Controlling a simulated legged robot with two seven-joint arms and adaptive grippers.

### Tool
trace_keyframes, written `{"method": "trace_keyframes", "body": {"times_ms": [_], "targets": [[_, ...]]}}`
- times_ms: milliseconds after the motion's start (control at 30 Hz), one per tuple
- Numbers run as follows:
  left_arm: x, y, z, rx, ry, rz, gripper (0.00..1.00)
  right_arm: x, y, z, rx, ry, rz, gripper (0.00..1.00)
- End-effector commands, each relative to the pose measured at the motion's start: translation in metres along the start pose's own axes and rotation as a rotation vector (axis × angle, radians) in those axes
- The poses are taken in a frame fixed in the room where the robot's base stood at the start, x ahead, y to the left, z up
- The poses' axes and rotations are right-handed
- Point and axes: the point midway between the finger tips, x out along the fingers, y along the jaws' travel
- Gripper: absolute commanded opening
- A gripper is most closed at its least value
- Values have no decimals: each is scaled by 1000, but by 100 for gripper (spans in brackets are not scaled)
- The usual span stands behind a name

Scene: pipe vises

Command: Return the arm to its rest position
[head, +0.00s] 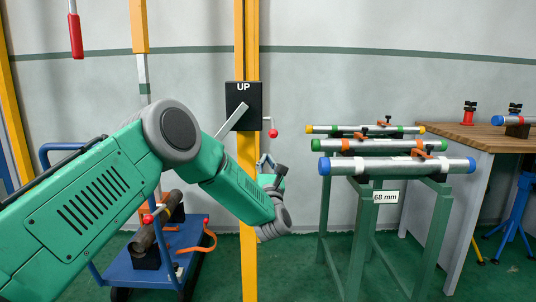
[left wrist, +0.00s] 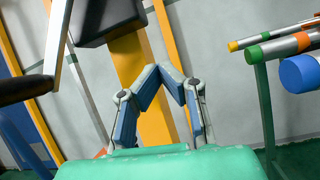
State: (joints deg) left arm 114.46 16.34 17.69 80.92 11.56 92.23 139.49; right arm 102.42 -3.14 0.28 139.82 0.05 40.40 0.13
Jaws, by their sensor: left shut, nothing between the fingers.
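My left arm (head: 85,200) comes in from the left, green with grey joints, bent at the elbow and reaching to the middle of the head view. My left gripper (head: 266,162) is at its end, small and partly hidden behind the wrist, in front of the yellow post and below the black UP box. In the left wrist view the left gripper (left wrist: 172,74) shows its two blue-grey fingers meeting at the tips, with nothing between them. My right gripper is in neither view.
A green rack (head: 365,215) holds pipes at right, before a wooden bench (head: 480,134). A blue cart (head: 140,272) carries a pipe at lower left.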

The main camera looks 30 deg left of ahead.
Motion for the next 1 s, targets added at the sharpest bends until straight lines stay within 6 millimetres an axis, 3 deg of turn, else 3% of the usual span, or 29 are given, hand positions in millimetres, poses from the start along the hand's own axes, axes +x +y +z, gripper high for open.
{"method": "trace_keyframes", "body": {"times_ms": [100, 300, 600, 767, 867, 1000], "targets": [[-26, -3, 10, -2, -6, -2, 0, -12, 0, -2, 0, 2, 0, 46], [-57, -6, 9, 1, -9, -2, 0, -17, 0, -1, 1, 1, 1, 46], [-66, 1, 1, -5, -5, 2, 0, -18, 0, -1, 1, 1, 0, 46], [-84, -15, -7, 130, 50, -91, 0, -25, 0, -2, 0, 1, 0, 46], [-120, -37, -25, 374, 124, -266, 0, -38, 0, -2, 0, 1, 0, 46], [-205, -58, -61, 843, 187, -646, 0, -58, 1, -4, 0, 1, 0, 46]]}}
